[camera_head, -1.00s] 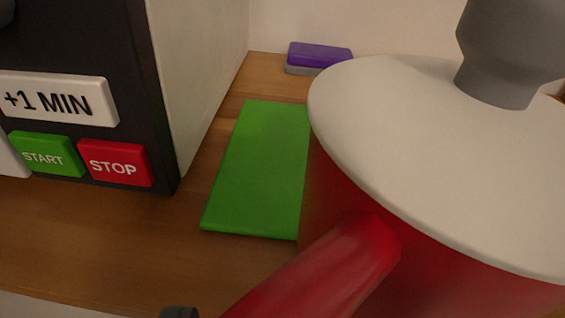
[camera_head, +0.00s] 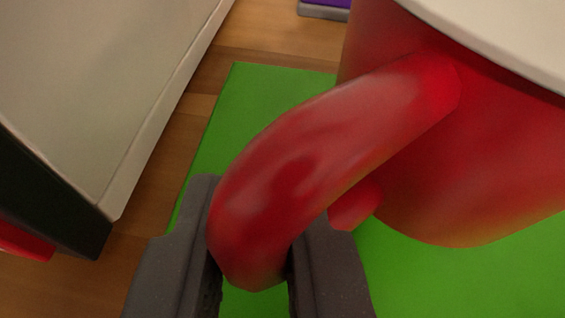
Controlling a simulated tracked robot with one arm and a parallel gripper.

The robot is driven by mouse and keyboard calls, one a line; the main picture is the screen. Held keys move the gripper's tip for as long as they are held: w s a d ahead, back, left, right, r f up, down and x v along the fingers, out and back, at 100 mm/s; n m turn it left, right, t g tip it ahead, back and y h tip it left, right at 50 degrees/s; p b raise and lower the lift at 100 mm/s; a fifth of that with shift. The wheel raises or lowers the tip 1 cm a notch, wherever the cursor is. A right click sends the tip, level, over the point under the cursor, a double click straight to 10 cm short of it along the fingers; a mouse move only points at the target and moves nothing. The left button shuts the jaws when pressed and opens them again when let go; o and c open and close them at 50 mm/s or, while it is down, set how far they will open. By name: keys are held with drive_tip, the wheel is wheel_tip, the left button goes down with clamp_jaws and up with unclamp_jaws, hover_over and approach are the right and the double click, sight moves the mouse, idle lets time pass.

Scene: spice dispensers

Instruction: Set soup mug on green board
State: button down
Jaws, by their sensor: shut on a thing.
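The red soup mug (camera_head: 480,170) fills the right side of the view, with its pale lid (camera_head: 510,30) cut off by the top edge. Its curved red handle (camera_head: 320,150) reaches down and left. My gripper (camera_head: 252,262) is shut on the lower part of that handle, one dark finger on each side. The green board (camera_head: 265,95) lies flat on the wooden counter behind and below the mug. The mug's base appears over the board. I cannot tell whether it touches the board or hangs just above it.
A microwave-like appliance (camera_head: 110,90) stands close on the left, with part of a red button (camera_head: 25,243) at its front. A purple and grey block, probably a sponge (camera_head: 325,8), lies at the back. A strip of bare wood (camera_head: 170,170) separates appliance and board.

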drive_tip(key=shift+w, duration=0.55)
drive_tip(key=shift+f, duration=1.8)
drive_tip(key=c, duration=1.4)
unclamp_jaws()
drive_tip(key=shift+s, duration=0.1)
drive_tip(key=v, duration=1.2)
